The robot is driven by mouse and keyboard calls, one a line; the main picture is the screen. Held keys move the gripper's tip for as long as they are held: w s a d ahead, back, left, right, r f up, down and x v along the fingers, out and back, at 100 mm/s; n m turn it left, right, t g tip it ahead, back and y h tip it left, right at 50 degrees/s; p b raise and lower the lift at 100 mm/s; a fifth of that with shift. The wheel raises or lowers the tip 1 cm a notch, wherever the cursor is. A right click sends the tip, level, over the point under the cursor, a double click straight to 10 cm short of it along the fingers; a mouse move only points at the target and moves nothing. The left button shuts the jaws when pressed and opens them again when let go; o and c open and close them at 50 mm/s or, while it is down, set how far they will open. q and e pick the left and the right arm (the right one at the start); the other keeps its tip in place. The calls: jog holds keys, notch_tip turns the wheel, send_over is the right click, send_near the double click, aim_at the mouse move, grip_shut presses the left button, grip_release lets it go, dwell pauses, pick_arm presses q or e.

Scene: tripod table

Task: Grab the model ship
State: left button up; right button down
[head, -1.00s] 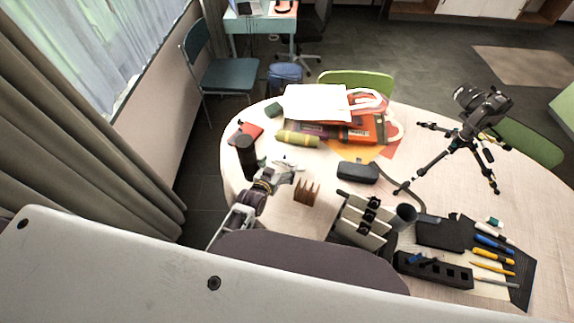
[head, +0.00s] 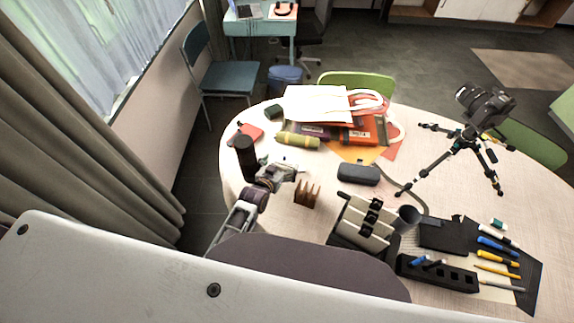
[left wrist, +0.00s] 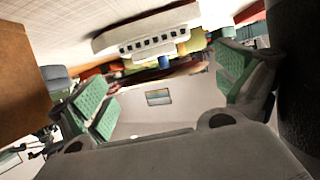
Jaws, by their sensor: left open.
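The model ship (left wrist: 150,33) shows in the left wrist view as a whitish hull with a row of dark square windows, upper middle. Its picture lies between the spread green-padded fingers of my left gripper (left wrist: 165,88), toward their far ends. I see no contact. In the head view my left gripper (head: 284,172) is over the table's left side and largely hides the ship. It is open and empty. My right gripper is not in view.
A black cylinder (head: 244,157) stands close left of my left gripper, and a brown pronged wooden piece (head: 307,194) close right. A yellow-green roll (head: 298,140) lies behind. Bags (head: 318,103) are farther back on the table (head: 300,228); a camera tripod (head: 463,140) stands right.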

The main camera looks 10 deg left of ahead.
aim_at(285, 158)
pick_arm(q)
jog(key=shift+b+x, duration=2.2)
jog(key=shift+x, duration=0.25)
jog(key=shift+w+f, duration=0.1)
jog(key=shift+f, duration=0.05)
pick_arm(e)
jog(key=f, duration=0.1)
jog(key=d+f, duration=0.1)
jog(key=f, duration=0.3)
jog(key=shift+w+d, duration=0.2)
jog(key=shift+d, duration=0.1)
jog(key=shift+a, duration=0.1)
pick_arm(q)
jog(key=shift+c, duration=0.7)
jog(key=c, duration=0.9)
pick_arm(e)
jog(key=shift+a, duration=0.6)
pick_arm(q)
jog(key=shift+w+r, duration=0.1)
jog(key=shift+r, duration=0.1)
